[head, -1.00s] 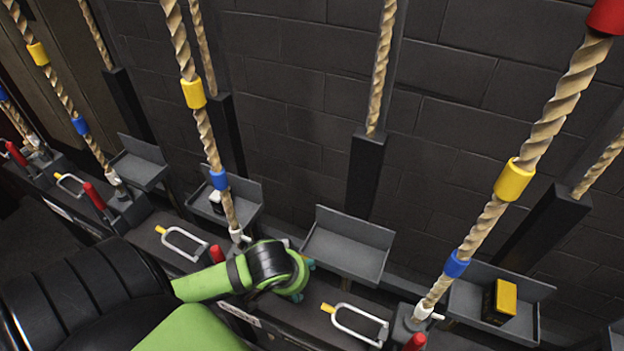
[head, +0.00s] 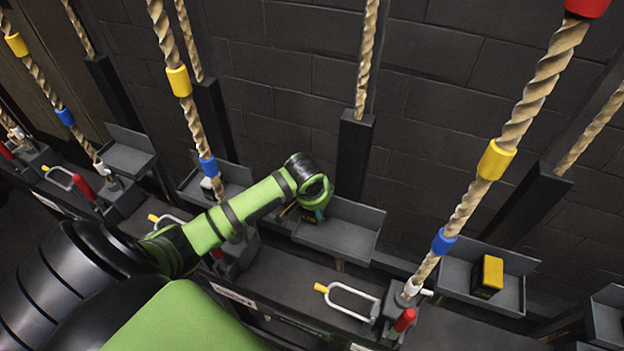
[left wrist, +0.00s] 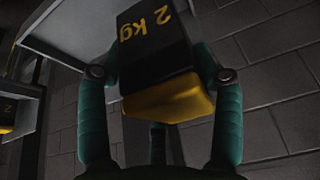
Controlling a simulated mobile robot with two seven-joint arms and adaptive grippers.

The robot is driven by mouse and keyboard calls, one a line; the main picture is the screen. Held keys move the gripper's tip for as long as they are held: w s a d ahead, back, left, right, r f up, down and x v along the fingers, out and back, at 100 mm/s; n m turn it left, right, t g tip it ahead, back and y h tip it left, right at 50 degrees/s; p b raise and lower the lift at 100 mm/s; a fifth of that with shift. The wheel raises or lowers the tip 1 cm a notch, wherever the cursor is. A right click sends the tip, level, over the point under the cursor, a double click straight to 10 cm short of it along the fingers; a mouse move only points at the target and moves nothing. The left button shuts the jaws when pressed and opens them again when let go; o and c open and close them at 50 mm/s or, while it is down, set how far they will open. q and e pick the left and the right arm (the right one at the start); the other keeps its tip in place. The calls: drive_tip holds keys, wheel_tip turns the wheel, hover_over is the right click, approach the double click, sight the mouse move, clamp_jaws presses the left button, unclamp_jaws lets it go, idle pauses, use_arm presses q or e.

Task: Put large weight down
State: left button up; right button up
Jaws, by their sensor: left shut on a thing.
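My left gripper (head: 314,212) is over the left part of a grey tray (head: 352,242) by the brick wall, its fingers pointing down. In the left wrist view the teal fingers (left wrist: 158,75) are shut around a black weight (left wrist: 148,50) with a yellow end and "2 kg" on its side. A pale shelf-like edge shows beyond the weight there. The weight is almost hidden in the head view, and I cannot tell whether it touches the tray. My right gripper is not in view.
A black and yellow weight (head: 488,276) stands in the right tray (head: 457,275). Another tray (head: 236,180) to the left holds a small object. Twisted ropes (head: 520,125) with coloured bands stand nearby. Metal handles (head: 352,298) and red levers (head: 404,319) line the front ledge.

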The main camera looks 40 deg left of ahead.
use_arm(q)
drive_tip(key=shift+w+f, duration=0.1)
drive_tip(key=shift+f, duration=3.1)
drive_tip(key=o, duration=1.4)
drive_tip(key=shift+s+f, duration=0.3)
drive_tip(key=shift+d+r, duration=0.1)
drive_tip(key=p+v, duration=0.1)
drive_tip(key=v, duration=1.1)
drive_tip(key=shift+s, duration=0.15)
